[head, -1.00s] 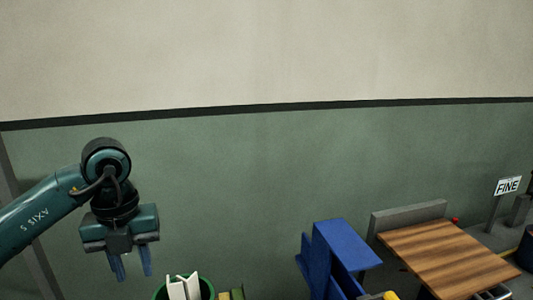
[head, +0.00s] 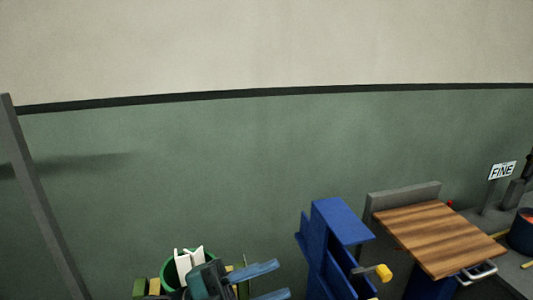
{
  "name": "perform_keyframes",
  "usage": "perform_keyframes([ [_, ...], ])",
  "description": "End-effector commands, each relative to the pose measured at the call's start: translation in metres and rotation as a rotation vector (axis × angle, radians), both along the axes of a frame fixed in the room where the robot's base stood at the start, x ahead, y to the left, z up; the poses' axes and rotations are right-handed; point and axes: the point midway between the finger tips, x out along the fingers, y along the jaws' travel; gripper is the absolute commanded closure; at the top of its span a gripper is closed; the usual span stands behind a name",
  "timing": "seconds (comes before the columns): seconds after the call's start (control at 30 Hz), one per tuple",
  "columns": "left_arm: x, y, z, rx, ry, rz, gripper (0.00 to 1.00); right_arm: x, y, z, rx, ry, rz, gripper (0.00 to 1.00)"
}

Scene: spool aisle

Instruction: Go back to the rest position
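My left gripper (head: 283,279) is low in the head view, at the bottom, left of centre. Its two blue-grey fingers point to the right and stand apart, with nothing seen between them. The gripper body covers part of a green bin (head: 167,274) that holds white pieces (head: 183,264). The lower part of my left arm is cut off by the bottom edge. My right gripper is not in view.
A blue stand (head: 317,245) rises right of my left gripper, with a yellow-ended object (head: 382,272) beside it. A wood-topped bench (head: 440,236) stands further right, near a FINE sign (head: 502,170) and a dark blue bin (head: 521,236). The green wall behind is bare.

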Motion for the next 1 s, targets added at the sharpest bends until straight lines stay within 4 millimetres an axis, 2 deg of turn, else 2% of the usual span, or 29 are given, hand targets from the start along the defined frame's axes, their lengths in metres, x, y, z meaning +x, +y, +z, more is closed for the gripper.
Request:
perform_keyframes([
  [0.07,0.017,0.017,-0.014,-0.136,0.184,0.191,0.70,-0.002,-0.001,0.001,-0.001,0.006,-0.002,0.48],
  [0.13,0.032,0.039,-0.039,-0.211,0.357,0.371,0.70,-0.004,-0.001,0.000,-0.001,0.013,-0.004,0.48],
  [0.17,0.036,0.049,-0.054,-0.230,0.435,0.447,0.70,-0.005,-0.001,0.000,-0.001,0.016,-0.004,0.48],
  [0.23,0.039,0.074,-0.097,-0.248,0.634,0.622,0.70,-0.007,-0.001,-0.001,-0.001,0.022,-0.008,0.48],
  [0.33,0.022,0.104,-0.165,-0.215,0.908,0.823,0.70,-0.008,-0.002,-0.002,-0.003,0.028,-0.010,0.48],
  [0.4,0.001,0.119,-0.206,-0.171,1.073,0.919,0.70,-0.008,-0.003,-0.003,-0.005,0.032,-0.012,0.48],
  [0.53,-0.042,0.134,-0.259,-0.084,1.306,1.021,0.70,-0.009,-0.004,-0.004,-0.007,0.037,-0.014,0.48],
  [0.6,-0.060,0.138,-0.276,-0.048,1.388,1.049,0.70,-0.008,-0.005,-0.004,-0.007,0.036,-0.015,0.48],
  [0.7,-0.076,0.141,-0.290,-0.015,1.455,1.067,0.70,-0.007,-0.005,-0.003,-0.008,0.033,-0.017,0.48],
  [1.0,-0.081,0.141,-0.294,-0.004,1.476,1.071,0.70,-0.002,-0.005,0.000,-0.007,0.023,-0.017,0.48],
])
